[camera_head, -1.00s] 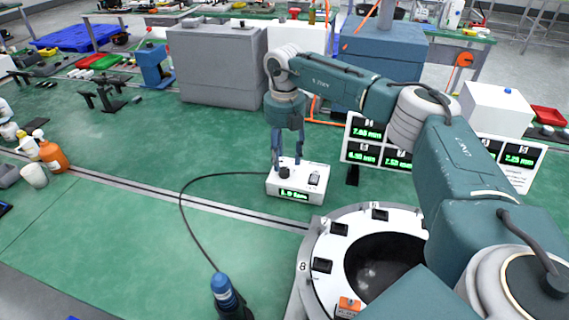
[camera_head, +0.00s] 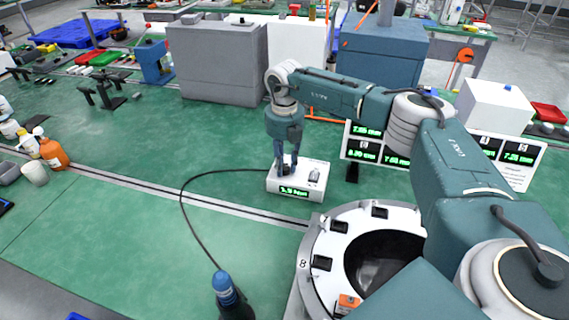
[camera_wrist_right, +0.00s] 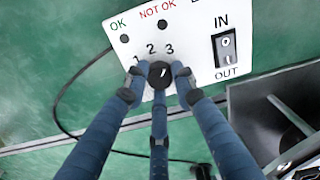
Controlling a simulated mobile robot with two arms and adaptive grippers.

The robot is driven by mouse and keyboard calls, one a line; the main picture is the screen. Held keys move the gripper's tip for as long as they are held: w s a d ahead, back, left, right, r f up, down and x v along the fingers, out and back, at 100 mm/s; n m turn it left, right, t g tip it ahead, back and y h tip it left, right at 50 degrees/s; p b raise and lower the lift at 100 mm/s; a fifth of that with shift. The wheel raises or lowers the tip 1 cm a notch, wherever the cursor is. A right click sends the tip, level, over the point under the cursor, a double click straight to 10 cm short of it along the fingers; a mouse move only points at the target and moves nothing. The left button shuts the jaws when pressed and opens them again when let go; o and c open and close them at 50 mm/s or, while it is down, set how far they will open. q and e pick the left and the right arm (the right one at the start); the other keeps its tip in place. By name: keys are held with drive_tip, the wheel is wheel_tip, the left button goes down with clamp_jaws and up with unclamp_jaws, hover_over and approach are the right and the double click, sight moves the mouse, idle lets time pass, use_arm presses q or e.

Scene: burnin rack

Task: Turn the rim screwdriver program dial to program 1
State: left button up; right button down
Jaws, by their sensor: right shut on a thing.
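The white screwdriver controller box (camera_head: 318,168) stands on the green bench with a lit green readout on its front, too small to read surely. It also fills the top of the right wrist view (camera_wrist_right: 188,30). The black round program dial (camera_wrist_right: 160,76) sits on its top face beside the printed numbers 1, 2 and 3. A small white mark shows on the dial; I cannot tell exactly which number it points at. My right gripper (camera_head: 285,172) points down, its fingers shut around the dial. My left gripper is not in view.
A blue-topped screwdriver (camera_head: 224,288) stands at the front, its black cable (camera_head: 183,207) curving to the box. The white round fixture (camera_head: 318,240) is close in front right. Display panels (camera_head: 362,150) stand behind right.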

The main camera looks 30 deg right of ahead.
drive_tip(key=shift+n, duration=0.4)
drive_tip(key=n, duration=0.7)
drive_tip(key=n+b, duration=0.1)
drive_tip(key=n, duration=0.3)
drive_tip(key=shift+w+n, duration=0.1)
drive_tip(key=shift+n, duration=2)
drive_tip(key=shift+r, duration=0.1)
drive_tip(key=c, duration=1.4)
unclamp_jaws()
